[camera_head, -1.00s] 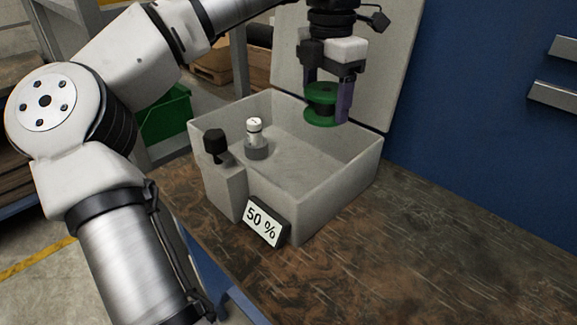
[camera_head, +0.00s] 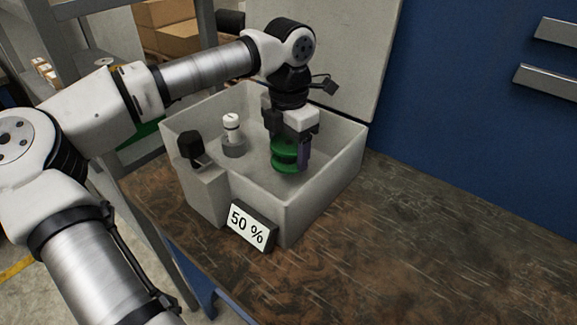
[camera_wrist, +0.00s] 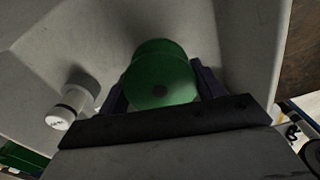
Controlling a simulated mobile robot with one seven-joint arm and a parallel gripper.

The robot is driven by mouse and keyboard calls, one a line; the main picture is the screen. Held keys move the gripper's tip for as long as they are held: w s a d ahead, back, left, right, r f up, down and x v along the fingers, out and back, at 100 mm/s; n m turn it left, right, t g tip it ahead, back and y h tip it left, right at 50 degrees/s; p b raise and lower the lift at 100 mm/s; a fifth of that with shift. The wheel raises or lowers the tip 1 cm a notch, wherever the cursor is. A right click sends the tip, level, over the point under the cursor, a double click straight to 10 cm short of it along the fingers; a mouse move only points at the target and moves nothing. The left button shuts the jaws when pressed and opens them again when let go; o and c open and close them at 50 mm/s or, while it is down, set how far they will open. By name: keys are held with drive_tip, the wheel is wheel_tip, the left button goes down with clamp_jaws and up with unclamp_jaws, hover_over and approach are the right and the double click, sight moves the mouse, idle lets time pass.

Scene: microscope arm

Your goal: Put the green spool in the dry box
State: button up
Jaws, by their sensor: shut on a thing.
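The green spool (camera_head: 285,156) is held upright between the fingers of my gripper (camera_head: 290,152), inside the open dry box (camera_head: 325,178). It is low, close to the box floor; whether it touches the floor I cannot tell. The dry box is a grey open-topped bin with its lid (camera_head: 345,50) raised behind it and a "50 %" display (camera_head: 250,225) on its front. In the wrist view the green spool (camera_wrist: 161,75) sits between the two dark fingers, with the pale box interior around it.
A small white-capped cylinder (camera_head: 232,130) stands inside the box, left of the spool; it also shows in the wrist view (camera_wrist: 70,105). A black knob (camera_head: 190,146) tops the box's front-left corner. The wooden bench (camera_head: 430,240) is clear at right.

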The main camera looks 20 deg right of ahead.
sight(289, 181)
drive_tip(key=shift+f, duration=2.65)
drive_tip(key=shift+f, duration=0.25)
drive_tip(key=o, duration=1)
drive_tip(key=shift+r, duration=0.1)
wheel_tip(289, 181, up, 12)
drive_tip(key=shift+r, duration=0.2)
